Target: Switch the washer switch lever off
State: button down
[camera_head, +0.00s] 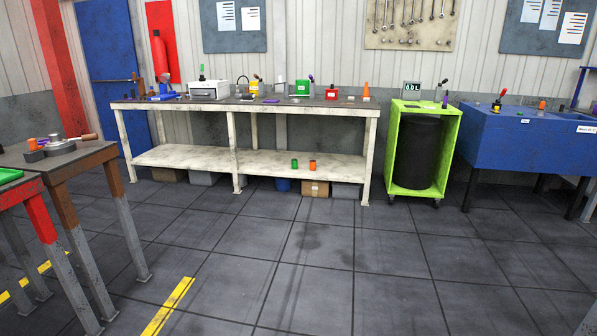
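A blue cabinet-like bench (510,150) stands at the right, on dark legs. Small white labels are on its front; the larger label (586,129) is at its right end, too small to read surely. A small yellow and red device with a black lever-like handle (500,98) stands on its top near the left end. The handle looks tilted up and to the right. I cannot tell whether this is the washer switch or which position is off. My gripper is not in view.
A long cream workbench (240,105) with small items stands along the back wall. A green wheeled cart (445,125) holding a black drum (418,152) is left of the blue bench. Brown (90,150) and red-legged tables are at left. The middle floor (330,260) is clear.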

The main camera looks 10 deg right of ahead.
aim_at(505, 90)
jog(key=i+z, duration=0.35)
jog(key=i, duration=0.3)
jog(key=i+j+z, duration=0.1)
jog(key=i+z, duration=0.25)
jog(key=i, duration=2.2)
jog(key=i+z, duration=0.3)
jog(key=i, duration=0.7)
jog(key=i+j+z, duration=0.25)
jog(key=i, duration=0.7)
jog(key=i+z, duration=0.35)
jog(key=i, duration=0.55)
jog(key=i+j+z, duration=0.15)
jog(key=i+z, duration=0.15)
jog(key=i, duration=0.55)
